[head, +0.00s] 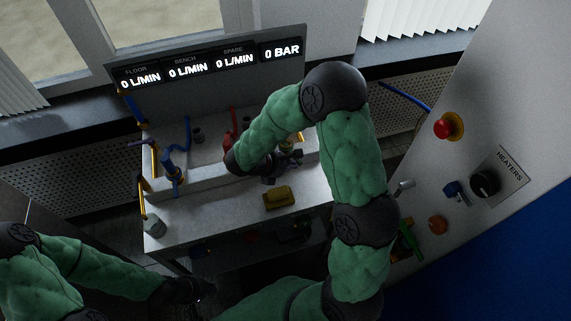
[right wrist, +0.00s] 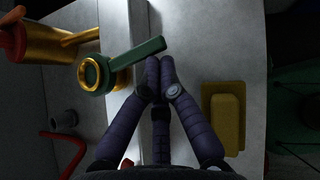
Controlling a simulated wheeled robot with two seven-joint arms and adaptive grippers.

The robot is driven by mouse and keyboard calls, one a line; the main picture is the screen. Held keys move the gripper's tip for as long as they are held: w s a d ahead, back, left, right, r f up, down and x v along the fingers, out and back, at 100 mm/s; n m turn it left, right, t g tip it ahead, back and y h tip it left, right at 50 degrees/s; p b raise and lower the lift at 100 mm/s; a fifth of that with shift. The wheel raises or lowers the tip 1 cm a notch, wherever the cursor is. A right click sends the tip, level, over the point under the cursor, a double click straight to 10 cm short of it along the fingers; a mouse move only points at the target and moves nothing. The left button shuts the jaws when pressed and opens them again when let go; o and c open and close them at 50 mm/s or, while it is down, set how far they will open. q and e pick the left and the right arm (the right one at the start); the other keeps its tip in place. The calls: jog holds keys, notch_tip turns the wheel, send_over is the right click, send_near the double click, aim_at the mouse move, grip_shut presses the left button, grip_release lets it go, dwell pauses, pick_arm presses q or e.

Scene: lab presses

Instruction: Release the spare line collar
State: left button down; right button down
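In the right wrist view a brass ring collar (right wrist: 90,72) with a green lever (right wrist: 137,62) sits at the edge of a pale raised ledge. The lever points up and right. My right gripper (right wrist: 160,68) has its fingers together, with nothing seen between them. The tips are close beside the lever's free end; whether they touch it I cannot tell. In the head view my right gripper (head: 270,178) is over the bench, partly hidden by its arm. My left gripper (head: 198,290) is low in front of the bench, too dark to read.
A yellow block (head: 280,197) lies on the bench top (head: 215,217), right of my right gripper in the wrist view. A blue valve (head: 172,168) stands at the left. The display panel (head: 210,66) reads zero throughout. A wall with a red button (head: 443,128) is at right.

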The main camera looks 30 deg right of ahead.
aim_at(301, 163)
jog(key=d+n+t, duration=0.1)
jog(key=d+n+t+b, duration=0.1)
jog(key=n, duration=0.1)
jog(key=d+n+t+y, duration=0.1)
jog(key=shift+s+d+f+n+b, duration=0.1)
jog(key=shift+s+d+n+b, duration=0.2)
jog(key=shift+s+d+b, duration=0.1)
jog(key=shift+w+d+n+t+b, duration=0.2)
jog(key=shift+d+t+b, duration=0.1)
jog(key=shift+d, duration=0.3)
jog(key=shift+w+d+n+t+b, duration=0.15)
jog(key=shift+d+n+t+b, duration=0.1)
jog(key=shift+d, duration=0.3)
jog(key=shift+w+a, duration=0.1)
jog(key=shift+w+a, duration=0.45)
jog(key=shift+a, duration=0.05)
jog(key=shift+a, duration=0.1)
